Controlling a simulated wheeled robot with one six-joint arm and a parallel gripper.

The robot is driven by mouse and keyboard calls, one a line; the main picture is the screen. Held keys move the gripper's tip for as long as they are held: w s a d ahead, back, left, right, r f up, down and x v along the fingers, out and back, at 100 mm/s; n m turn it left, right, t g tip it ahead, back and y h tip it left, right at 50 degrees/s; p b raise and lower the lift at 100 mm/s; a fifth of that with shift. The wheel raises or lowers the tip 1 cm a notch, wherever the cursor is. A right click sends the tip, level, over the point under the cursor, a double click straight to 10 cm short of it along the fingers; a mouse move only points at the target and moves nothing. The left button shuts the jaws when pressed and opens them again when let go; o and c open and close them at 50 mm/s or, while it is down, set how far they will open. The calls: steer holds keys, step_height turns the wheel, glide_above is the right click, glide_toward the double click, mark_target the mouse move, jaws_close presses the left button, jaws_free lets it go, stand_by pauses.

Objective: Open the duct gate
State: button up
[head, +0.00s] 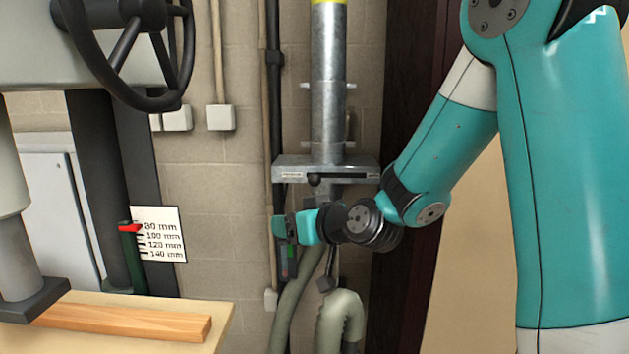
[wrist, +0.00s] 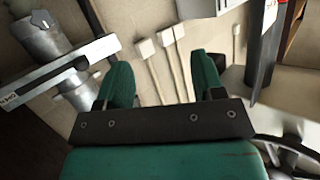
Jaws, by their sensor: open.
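The duct gate (head: 360,165) is a grey metal housing across the upright galvanised duct (head: 328,95). A dark slot runs along its front, with a dark knob (head: 315,180) near the slot's middle and small labels too small to read in the head view. My gripper (head: 285,236) is just below and left of the gate, pointing left, apart from the knob. In the wrist view the gate (wrist: 70,68) lies tilted at the left, outside my open, empty fingers (wrist: 162,78). One label there appears to read OPEN. I cannot tell how far the gate is open.
A black handwheel machine (head: 125,45) and a table with a wooden strip (head: 130,322) stand at the left. A dark vertical pipe (head: 273,100) and grey-green hoses (head: 340,312) are close to my gripper. Wall boxes (head: 221,117) sit behind.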

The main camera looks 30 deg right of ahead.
mark_target(316, 180)
steer(key=w+d+m+t+h, duration=0.3)
steer(key=d+h, duration=0.4)
steer(key=d, duration=0.6)
steer(key=shift+m, duration=0.4)
steer(key=p+x, duration=0.5)
steer(key=r+p+x, duration=0.1)
steer(key=p+x, duration=0.8)
steer(key=p, duration=0.1)
steer(key=shift+w+a+r+p, duration=0.2)
steer(key=shift+w+r+p, duration=0.05)
steer(key=shift+w+p, duration=0.2)
steer(key=shift+w+d+f, duration=0.15)
steer(key=shift+w+d, duration=0.05)
steer(key=shift+w, duration=0.35)
